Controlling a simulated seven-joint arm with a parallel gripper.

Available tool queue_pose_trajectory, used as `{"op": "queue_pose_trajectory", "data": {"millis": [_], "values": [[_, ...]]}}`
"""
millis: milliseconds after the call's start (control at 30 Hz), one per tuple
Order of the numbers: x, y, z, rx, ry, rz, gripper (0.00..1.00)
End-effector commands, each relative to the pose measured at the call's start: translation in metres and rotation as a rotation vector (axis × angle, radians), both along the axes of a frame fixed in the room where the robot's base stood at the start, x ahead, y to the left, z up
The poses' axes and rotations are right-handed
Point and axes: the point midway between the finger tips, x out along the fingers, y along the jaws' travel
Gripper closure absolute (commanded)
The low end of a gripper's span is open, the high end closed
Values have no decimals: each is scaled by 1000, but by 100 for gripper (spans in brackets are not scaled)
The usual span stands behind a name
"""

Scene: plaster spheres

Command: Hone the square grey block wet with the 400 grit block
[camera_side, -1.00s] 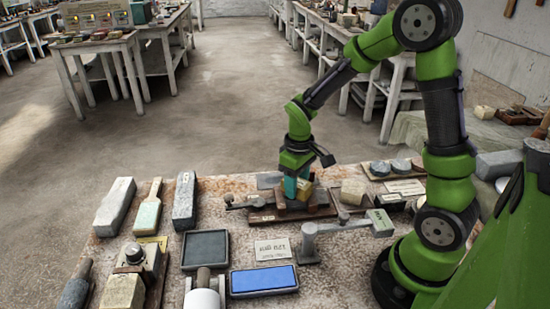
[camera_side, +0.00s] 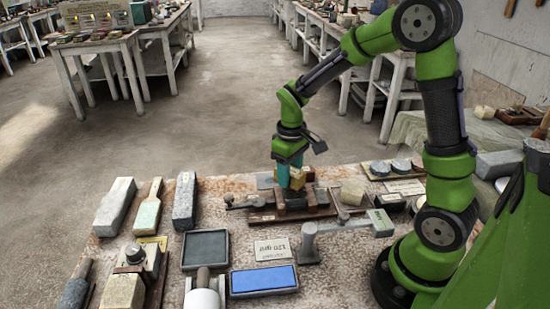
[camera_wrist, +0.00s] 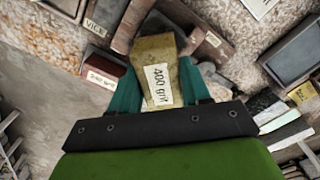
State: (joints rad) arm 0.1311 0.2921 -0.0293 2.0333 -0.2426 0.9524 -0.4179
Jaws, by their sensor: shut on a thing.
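My gripper (camera_side: 290,173) has teal fingers shut on a yellowish block (camera_side: 298,178). In the wrist view the block (camera_wrist: 157,58) carries a white label reading 400 grit, and the fingers (camera_wrist: 160,92) grip its two sides. The held block is just above the vice (camera_side: 262,215), which has brown jaws and stands on a wooden base. A dark grey piece (camera_side: 296,199) sits between the jaws, below the held block; it looks like the square grey block, mostly hidden. I cannot tell whether the two touch or whether its top is wet.
A blue-topped tray (camera_side: 263,280) and a dark tray (camera_side: 205,249) lie in front. A grey metal arm (camera_side: 340,227) stands near the vice's front right. A pale block (camera_side: 353,191) is right of the vice. Several long stones lie at the left.

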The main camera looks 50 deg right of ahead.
Motion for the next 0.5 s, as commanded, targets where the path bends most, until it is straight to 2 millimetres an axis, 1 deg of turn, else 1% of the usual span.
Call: {"op": "queue_pose_trajectory", "data": {"millis": [33, 133, 433, 500], "values": [[1, 0, 5, -1, -4, 1, 92], [1, 0, 13, -1, -4, 0, 92], [0, 0, 15, 0, -2, -1, 92], [1, 0, 18, 0, -3, -1, 92]]}}
